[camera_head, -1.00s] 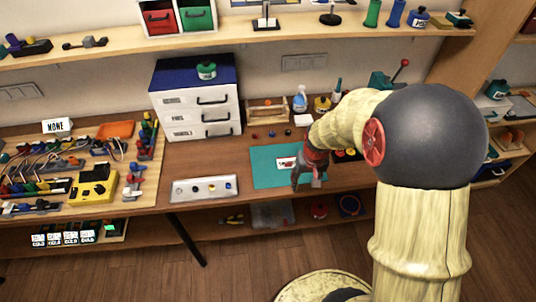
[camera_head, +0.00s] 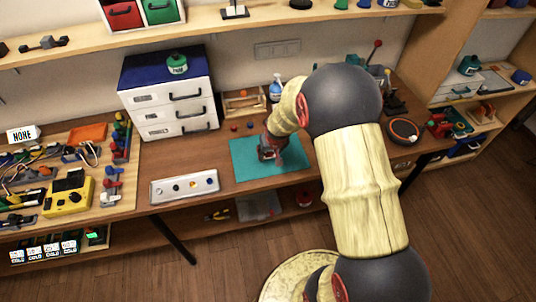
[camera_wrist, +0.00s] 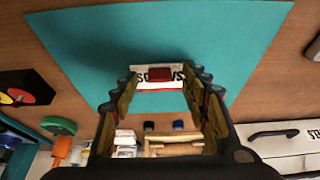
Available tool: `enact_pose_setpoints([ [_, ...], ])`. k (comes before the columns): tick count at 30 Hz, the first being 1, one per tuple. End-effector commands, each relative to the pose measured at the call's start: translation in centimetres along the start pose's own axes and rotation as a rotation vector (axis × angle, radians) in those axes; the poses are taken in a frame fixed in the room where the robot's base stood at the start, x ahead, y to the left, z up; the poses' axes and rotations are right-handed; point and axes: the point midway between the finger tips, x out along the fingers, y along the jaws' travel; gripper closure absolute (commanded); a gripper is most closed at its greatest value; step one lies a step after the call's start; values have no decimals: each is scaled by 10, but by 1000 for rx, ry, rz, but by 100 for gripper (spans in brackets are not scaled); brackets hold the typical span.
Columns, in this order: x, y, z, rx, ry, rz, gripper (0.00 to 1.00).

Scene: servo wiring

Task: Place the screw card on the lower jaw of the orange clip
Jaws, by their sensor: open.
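The screw card (camera_wrist: 160,85) is white with black lettering, partly covered by a red block (camera_wrist: 160,73). In the wrist view it shows over the teal mat (camera_wrist: 190,30), between the fingertips of my gripper (camera_wrist: 163,80). The fingers are open, one on each side of the card; I cannot tell whether they touch it. In the head view my gripper (camera_head: 270,152) is low over the teal mat (camera_head: 245,170), and the card cannot be made out there. I cannot pick out the orange clip for certain in either view.
A silver panel with knobs (camera_head: 184,187) lies left of the mat. A white drawer unit (camera_head: 165,110) and a wooden box (camera_head: 243,103) stand behind. A wiring board with a yellow device (camera_head: 68,195) is at the left. A round dark-rimmed thing (camera_head: 403,131) lies at the right.

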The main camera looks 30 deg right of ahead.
Motion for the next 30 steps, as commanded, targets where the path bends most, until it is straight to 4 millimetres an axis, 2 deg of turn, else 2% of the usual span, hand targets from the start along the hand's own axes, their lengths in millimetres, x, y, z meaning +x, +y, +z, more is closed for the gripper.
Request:
enact_pose_setpoints([
  [3, 12, 0, 0, 1, 0, 0, 55],
  [10, 12, 0, 0, 1, 0, 0, 56],
  [30, 11, 0, 0, 1, 0, 0, 94],
])
